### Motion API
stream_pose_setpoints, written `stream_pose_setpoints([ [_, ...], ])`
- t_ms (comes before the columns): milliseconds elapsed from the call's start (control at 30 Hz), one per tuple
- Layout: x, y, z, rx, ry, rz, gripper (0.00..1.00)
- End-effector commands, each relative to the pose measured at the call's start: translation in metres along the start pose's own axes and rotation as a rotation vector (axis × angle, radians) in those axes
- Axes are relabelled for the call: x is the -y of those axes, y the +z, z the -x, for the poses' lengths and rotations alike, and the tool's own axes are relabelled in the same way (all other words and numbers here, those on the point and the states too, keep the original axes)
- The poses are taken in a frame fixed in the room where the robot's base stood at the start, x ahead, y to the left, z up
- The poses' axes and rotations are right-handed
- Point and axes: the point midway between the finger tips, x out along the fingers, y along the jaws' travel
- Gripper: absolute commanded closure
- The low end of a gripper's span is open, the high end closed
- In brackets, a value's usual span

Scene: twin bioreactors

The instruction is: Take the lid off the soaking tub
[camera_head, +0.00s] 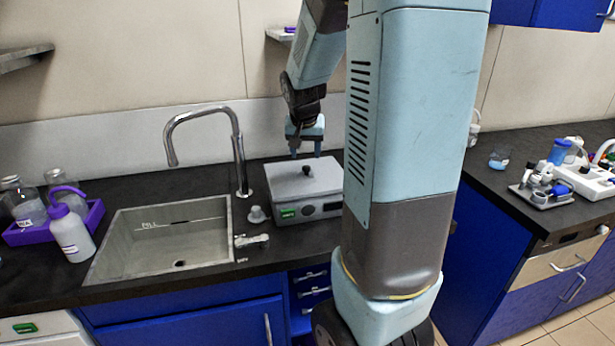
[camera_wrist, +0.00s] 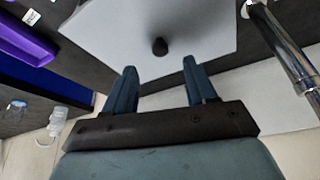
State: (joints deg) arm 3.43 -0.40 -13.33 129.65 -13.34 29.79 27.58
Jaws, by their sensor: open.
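The soaking tub (camera_head: 311,212) is a grey box with a green label and a small panel on its front, standing on the dark counter right of the sink. Its flat light lid (camera_head: 290,181) is on top, with a small dark knob (camera_head: 306,170) in the middle. In the wrist view the lid (camera_wrist: 120,35) fills the upper middle, with the knob (camera_wrist: 159,46) beyond the fingers. My gripper (camera_head: 306,150) is above the lid near the knob; its blue fingers (camera_wrist: 160,78) are apart with nothing between them. My arm hides the tub's right side.
The sink (camera_head: 165,240) and its tall faucet (camera_head: 240,165) are left of the tub; the faucet also shows close by in the wrist view (camera_wrist: 285,45). A small grey knobbed piece (camera_head: 257,214) stands between sink and tub. A purple tray (camera_head: 25,236) holds bottles at far left.

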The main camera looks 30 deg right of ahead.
Motion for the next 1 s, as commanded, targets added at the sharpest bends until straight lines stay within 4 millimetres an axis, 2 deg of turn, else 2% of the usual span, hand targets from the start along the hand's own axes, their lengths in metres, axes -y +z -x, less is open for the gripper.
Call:
stream_pose_setpoints([
  [133, 0.000, 0.000, -0.018, 0.003, 0.002, 0.000, 0.44],
  [433, -0.001, -0.001, -0.034, 0.002, 0.002, 0.001, 0.44],
  [733, 0.000, -0.004, -0.068, 0.002, 0.001, 0.000, 0.44],
  [1000, -0.001, -0.005, -0.078, 0.000, 0.000, 0.001, 0.44],
])
